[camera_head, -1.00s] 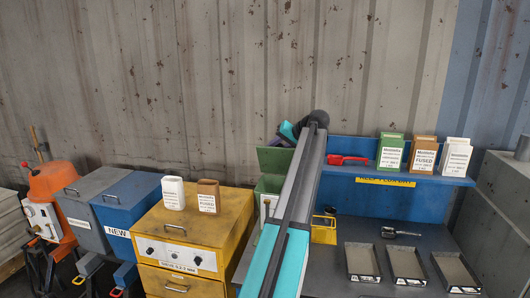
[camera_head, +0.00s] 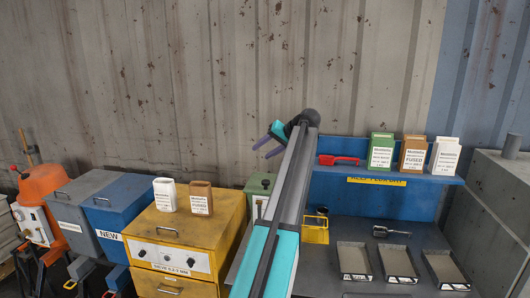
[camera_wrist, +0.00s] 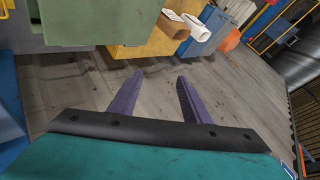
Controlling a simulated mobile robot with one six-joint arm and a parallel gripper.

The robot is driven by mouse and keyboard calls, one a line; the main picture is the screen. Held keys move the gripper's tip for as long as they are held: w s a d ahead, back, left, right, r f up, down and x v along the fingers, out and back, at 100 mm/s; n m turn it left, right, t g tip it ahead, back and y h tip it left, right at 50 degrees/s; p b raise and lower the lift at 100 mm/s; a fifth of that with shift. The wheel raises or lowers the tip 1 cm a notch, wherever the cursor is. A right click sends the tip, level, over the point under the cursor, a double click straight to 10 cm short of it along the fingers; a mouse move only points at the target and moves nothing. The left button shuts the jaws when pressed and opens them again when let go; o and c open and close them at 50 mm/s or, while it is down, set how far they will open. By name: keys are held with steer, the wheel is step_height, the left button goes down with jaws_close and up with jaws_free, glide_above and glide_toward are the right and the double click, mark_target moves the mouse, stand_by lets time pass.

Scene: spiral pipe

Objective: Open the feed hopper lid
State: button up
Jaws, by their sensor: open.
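In the wrist view the green box (camera_wrist: 95,22) fills the upper left. My gripper (camera_head: 262,142) is above and behind the green box in the picture, its purple fingers pointing left. No finger visibly touches the green box.
The yellow cabinet (camera_head: 190,232) carries a white container (camera_head: 165,194) and a brown container (camera_head: 201,198). Left are the blue NEW box (camera_head: 125,207) and an orange machine (camera_head: 39,185). Right are a blue shelf (camera_head: 400,177) with a red scoop (camera_head: 340,160) and several trays below.

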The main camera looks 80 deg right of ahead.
steer(key=shift+s+a, duration=0.1)
steer(key=b+v, duration=0.5)
steer(key=v, duration=0.8)
steer(key=shift+s+r, duration=0.15)
steer(key=shift+r, duration=0.15)
